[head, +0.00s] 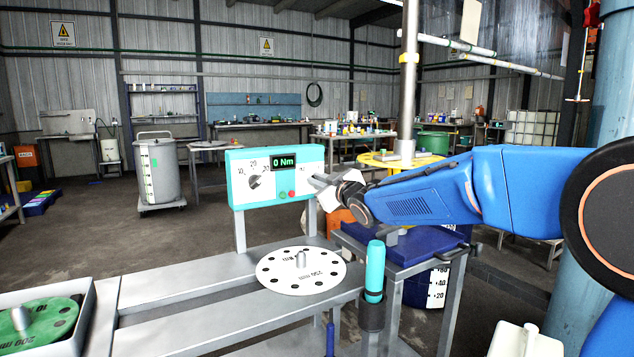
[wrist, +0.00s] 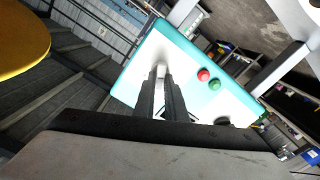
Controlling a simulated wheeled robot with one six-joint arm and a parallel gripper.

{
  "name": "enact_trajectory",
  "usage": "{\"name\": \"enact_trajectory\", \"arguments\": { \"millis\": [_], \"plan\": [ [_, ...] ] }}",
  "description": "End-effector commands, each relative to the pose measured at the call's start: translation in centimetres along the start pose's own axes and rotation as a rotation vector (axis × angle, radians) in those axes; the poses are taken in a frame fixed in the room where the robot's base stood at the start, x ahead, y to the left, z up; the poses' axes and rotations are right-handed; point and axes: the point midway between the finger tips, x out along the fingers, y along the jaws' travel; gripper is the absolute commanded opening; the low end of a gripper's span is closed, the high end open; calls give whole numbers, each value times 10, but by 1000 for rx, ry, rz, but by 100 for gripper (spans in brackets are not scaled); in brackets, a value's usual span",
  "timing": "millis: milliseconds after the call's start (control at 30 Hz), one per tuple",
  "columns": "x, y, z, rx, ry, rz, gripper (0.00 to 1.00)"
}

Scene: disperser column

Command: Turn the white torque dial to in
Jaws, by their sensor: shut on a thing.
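The teal control box (head: 235,190) stands on posts behind the bench, with a white front panel and a display (head: 284,162) reading 0 Nm. My gripper (head: 318,183) reaches in from the right to the right end of the panel. In the wrist view, its two dark fingers (wrist: 160,74) are shut on a small white piece at the panel, which seems to be the white torque dial (wrist: 159,71). The fingers hide most of it, so its setting cannot be read. A dark knob (head: 255,182) with a numbered scale sits on the panel's left.
A red button (head: 292,194) and a green button sit on the panel close to my fingers. A white perforated disc (head: 320,283) lies on the bench in front. A teal-handled tool (head: 375,270) stands upright at the bench's right.

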Motion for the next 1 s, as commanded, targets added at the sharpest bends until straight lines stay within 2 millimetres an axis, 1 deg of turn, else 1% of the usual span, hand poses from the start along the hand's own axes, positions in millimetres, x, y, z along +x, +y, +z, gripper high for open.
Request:
{"name": "enact_trajectory", "arguments": {
  "millis": [1000],
  "plan": [
    [0, 5, 4, 937, -2, 0, 0]
  ]
}}
